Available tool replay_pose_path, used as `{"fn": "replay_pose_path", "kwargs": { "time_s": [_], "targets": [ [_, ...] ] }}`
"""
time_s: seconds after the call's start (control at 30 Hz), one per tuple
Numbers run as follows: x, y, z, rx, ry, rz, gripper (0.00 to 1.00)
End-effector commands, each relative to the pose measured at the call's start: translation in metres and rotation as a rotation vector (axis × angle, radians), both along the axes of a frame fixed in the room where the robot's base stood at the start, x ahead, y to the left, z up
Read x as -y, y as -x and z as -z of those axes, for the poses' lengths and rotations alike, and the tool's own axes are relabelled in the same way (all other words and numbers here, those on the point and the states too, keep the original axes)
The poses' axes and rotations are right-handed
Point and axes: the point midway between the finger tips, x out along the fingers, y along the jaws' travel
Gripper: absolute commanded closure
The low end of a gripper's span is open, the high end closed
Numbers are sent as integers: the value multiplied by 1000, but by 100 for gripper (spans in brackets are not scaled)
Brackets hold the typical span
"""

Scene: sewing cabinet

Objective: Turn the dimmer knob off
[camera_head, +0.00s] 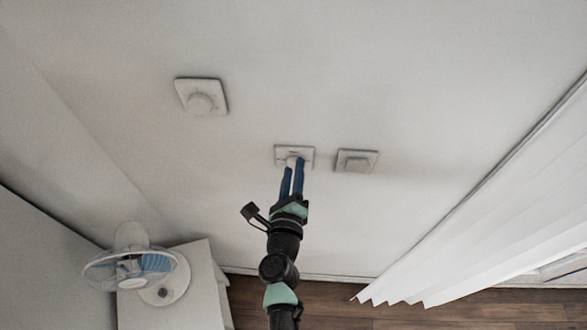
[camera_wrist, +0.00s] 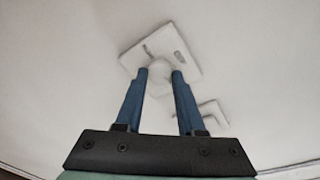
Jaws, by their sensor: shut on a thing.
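The dimmer knob (camera_wrist: 158,64) is a small pale round knob on a square white wall plate (camera_head: 282,152). This plate is the middle one of three in the head view. In the wrist view the plate (camera_wrist: 187,55) looks tilted and has two grey marks beside the knob. My gripper (camera_head: 294,167) reaches up to the wall with its two blue fingers at the knob. In the wrist view the fingertips (camera_wrist: 159,72) are on either side of the knob, shut on it. The fingers partly hide the knob, and I cannot read its turn angle.
Another wall plate with a round knob (camera_head: 200,103) is at upper left. A third plate (camera_head: 356,161) is close to the right of my gripper. A fan (camera_head: 135,267) stands on a white cabinet at lower left. A white pleated curtain (camera_head: 480,230) hangs at right.

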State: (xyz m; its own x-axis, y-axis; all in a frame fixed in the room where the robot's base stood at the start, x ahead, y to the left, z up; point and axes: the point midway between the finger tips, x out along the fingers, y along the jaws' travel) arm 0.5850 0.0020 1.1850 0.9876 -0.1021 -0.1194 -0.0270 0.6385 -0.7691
Motion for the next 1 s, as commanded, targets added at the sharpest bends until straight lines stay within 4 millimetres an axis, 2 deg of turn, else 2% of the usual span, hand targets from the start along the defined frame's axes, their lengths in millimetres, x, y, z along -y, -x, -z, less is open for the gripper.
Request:
{"fn": "replay_pose_path", "kwargs": {
  "time_s": [1.0],
  "targets": [
    [-2, 0, 1, -71, 955, 0, 100]
  ]
}}
